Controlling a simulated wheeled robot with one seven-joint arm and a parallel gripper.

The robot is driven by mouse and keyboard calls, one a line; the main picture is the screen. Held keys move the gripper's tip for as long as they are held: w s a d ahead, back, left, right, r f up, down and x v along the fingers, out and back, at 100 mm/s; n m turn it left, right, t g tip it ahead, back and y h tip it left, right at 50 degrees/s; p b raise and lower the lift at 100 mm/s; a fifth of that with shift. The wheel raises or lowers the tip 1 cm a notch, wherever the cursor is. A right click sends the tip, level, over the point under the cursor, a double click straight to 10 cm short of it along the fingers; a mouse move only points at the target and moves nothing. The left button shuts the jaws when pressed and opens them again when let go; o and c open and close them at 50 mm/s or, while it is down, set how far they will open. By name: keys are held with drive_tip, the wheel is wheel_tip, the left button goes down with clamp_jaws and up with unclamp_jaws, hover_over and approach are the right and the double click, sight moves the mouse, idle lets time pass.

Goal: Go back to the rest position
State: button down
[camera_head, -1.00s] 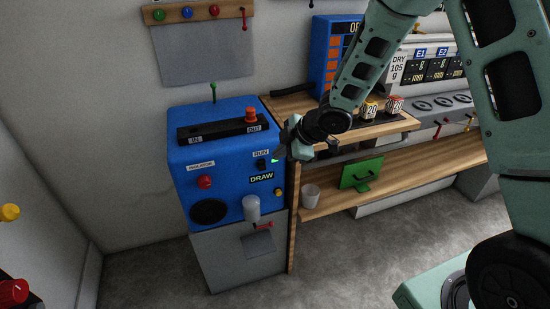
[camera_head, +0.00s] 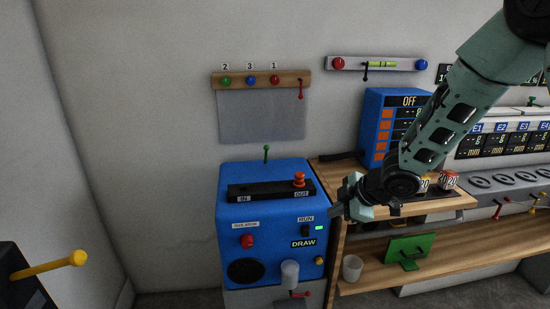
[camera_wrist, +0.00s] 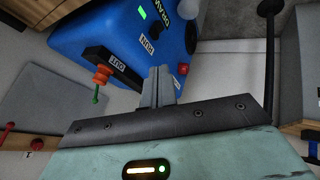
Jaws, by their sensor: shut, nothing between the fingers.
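My gripper (camera_head: 340,211) is shut and empty. In the head view its fingers sit just right of the blue machine (camera_head: 262,190), near the RUN label and a lit green lamp (camera_head: 318,228). In the wrist view the closed fingers of my gripper (camera_wrist: 161,84) point toward the blue machine (camera_wrist: 110,30), which shows turned over. I cannot tell whether the fingertips touch the machine. My arm reaches in from the upper right over the wooden bench.
A blue OFF panel (camera_head: 380,125) stands behind. A yellow-knobbed lever (camera_head: 50,265) is at lower left.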

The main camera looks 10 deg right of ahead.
drive_tip(key=s+a+r+m+g+h+p, duration=0.25)
drive_tip(key=s+a+r+m, duration=0.4)
drive_tip(key=s, duration=0.55)
drive_tip(key=s+a+r+m+g+h, duration=0.1)
drive_tip(key=s+r+g, duration=0.1)
drive_tip(key=s, duration=0.8)
drive_tip(key=s+a+r+m+g, duration=0.1)
drive_tip(key=s+a+r, duration=0.1)
drive_tip(key=s, duration=0.8)
drive_tip(key=shift+s+r+g+h+p, duration=0.25)
drive_tip(key=shift+r+g+h+p, duration=0.1)
drive_tip(key=shift+r, duration=0.35)
